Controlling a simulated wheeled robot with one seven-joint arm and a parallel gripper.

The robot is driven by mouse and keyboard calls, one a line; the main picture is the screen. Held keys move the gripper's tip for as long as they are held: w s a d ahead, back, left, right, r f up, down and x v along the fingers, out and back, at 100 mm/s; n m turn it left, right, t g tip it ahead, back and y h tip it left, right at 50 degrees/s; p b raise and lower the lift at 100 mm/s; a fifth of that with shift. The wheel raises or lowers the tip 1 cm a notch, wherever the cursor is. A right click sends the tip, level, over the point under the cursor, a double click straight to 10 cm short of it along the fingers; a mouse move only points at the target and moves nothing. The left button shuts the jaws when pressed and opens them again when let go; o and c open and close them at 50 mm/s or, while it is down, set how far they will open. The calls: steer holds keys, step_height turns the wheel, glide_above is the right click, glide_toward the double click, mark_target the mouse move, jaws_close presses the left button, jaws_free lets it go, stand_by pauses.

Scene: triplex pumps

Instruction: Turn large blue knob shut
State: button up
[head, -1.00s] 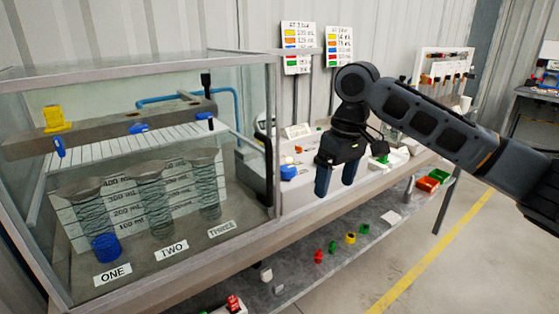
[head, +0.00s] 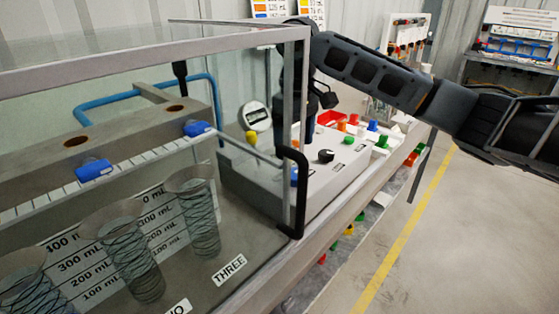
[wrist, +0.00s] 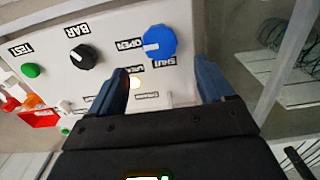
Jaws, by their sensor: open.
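The large blue knob (wrist: 160,41) sits on a white control panel (wrist: 110,15), with OPEN and SHUT labels beside it. Its white mark is on the side by the OPEN label. In the head view the knob (head: 294,176) is partly hidden by the glass case's frame. My gripper (wrist: 161,66) is open and empty, with its two blue fingers apart. In the wrist view the knob lies just beyond the fingertips, between their lines. I cannot tell whether they touch it. In the head view my gripper is largely hidden behind the case's post.
A black knob (wrist: 83,56) and a green button (wrist: 31,70) are on the same panel. The glass case (head: 303,110) stands close beside it, with a black handle (head: 297,190). A yellow knob (head: 251,138) and a round gauge (head: 256,115) are behind. Floor at right is clear.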

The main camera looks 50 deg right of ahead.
steer(key=shift+f+p, duration=0.3)
steer(key=shift+f, duration=3.55)
steer(key=c, duration=1)
steer(key=shift+c, duration=0.2)
